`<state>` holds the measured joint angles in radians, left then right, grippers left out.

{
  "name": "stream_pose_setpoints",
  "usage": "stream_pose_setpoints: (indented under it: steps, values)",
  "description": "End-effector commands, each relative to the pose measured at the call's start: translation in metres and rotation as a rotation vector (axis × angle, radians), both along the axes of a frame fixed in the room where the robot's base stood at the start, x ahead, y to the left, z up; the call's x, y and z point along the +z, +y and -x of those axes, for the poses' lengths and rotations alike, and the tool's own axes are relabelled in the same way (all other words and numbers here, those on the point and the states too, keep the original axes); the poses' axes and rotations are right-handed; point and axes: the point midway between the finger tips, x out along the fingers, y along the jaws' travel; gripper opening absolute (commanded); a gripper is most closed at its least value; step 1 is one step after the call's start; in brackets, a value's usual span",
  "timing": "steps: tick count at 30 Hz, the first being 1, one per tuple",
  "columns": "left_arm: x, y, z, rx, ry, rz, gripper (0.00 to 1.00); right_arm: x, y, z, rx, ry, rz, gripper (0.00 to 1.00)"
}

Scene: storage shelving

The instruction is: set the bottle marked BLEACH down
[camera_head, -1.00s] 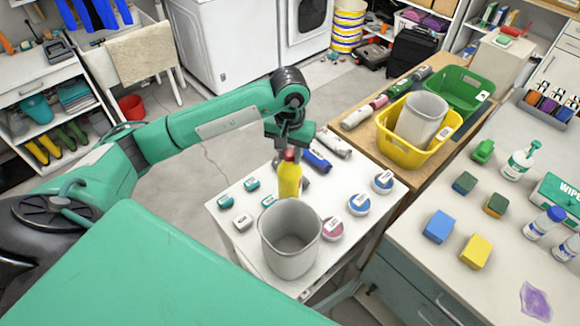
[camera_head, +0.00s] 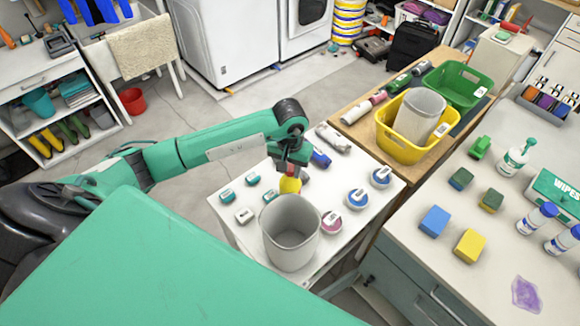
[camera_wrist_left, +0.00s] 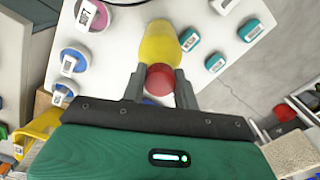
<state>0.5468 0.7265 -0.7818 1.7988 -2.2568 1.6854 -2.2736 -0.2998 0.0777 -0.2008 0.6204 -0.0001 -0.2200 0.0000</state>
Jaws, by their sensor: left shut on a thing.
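A yellow bottle (camera_head: 290,186) with a red cap is in my left gripper (camera_head: 291,171), over the white table (camera_head: 225,208), behind the grey bin (camera_head: 290,247). The bin hides its lower part. In the left wrist view, the fingers of my left gripper (camera_wrist_left: 159,80) are shut around the red cap, with the yellow body (camera_wrist_left: 160,42) beyond them. I see no readable marking on the bottle, and cannot tell whether its base touches the table. My right gripper is not in view.
Several small teal-lidded items (camera_head: 226,195) stand left of the bottle, and blue and pink round tubs (camera_head: 331,222) to its right. A dark blue tube (camera_head: 320,158) lies behind. A yellow basket (camera_head: 395,148) stands on the wooden bench to the right.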

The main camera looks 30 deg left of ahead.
Motion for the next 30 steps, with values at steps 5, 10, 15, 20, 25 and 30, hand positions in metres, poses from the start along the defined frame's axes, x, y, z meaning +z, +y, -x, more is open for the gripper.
stream_pose_setpoints:
  steps: [5,10,15,20,25,30]
  values:
    - [-0.002,0.000,0.000,0.000,0.000,0.000,0.38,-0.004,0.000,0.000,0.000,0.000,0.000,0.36]
    - [-0.002,0.000,0.000,0.000,0.000,0.000,0.52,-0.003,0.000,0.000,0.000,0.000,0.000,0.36]
    - [-0.002,0.000,0.000,0.000,0.000,0.000,0.52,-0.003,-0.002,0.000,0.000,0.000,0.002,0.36]
    - [0.003,0.000,-0.001,0.000,-0.002,0.001,0.52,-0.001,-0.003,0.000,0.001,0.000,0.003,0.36]
    - [0.026,0.001,-0.002,-0.002,-0.007,-0.001,0.52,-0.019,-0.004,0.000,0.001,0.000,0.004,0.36]
    - [0.058,0.000,-0.001,-0.001,-0.006,-0.001,0.52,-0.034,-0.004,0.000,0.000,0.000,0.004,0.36]
